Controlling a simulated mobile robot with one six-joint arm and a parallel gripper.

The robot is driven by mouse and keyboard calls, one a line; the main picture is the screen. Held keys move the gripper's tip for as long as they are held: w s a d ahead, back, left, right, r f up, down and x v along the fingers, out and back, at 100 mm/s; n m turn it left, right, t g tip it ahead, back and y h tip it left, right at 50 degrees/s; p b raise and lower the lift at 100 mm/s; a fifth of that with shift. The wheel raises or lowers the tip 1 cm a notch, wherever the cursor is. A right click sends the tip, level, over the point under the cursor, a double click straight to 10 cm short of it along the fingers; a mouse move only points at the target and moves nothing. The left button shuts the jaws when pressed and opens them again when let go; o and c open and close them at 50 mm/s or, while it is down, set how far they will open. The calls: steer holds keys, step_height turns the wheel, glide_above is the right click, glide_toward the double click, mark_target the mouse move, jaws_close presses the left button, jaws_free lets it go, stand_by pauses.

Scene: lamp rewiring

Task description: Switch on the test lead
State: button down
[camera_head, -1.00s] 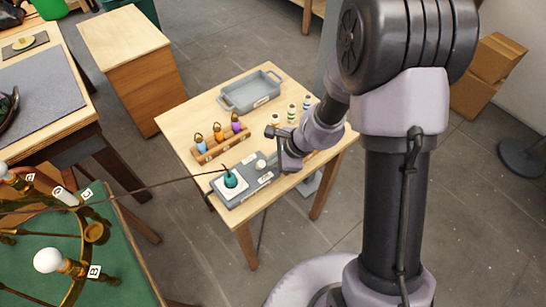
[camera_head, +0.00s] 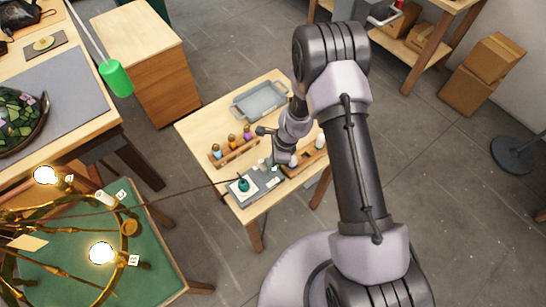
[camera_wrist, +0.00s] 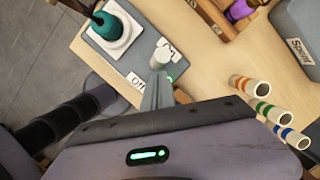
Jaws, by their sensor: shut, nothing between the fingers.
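The test lead's grey base (camera_head: 268,188) lies on the front of the small wooden table, with a teal plug (camera_head: 243,185) on its white socket; both also show in the wrist view (camera_wrist: 120,30). A cable runs left from the plug to the brass chandelier (camera_head: 130,228). Two chandelier bulbs (camera_head: 46,175) (camera_head: 102,253) glow. In the wrist view, a pale switch knob (camera_wrist: 160,55) stands on the base beside a label and a small green light (camera_wrist: 170,79). My gripper (camera_wrist: 157,88) is shut and empty, its tips close to the knob; contact is unclear.
A grey tray (camera_head: 260,101) is at the table's back. A wooden rack (camera_head: 233,152) holds several coloured pieces. White tubes with coloured bands (camera_wrist: 265,103) stand right of my gripper. A green cylinder (camera_head: 117,78) hangs on a pale rod at upper left.

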steer(key=shift+s+d+r, duration=0.1)
steer(key=shift+s, duration=0.05)
steer(key=shift+r+p, duration=0.55)
steer(key=shift+r, duration=0.25)
steer(key=shift+d, duration=0.1)
steer(key=shift+d+r, duration=0.1)
steer(key=shift+d, duration=0.25)
steer(key=w+d+r+p, duration=0.2)
steer(key=w+d+r, duration=0.1)
steer(key=r, duration=0.7)
steer(key=shift+w, duration=0.25)
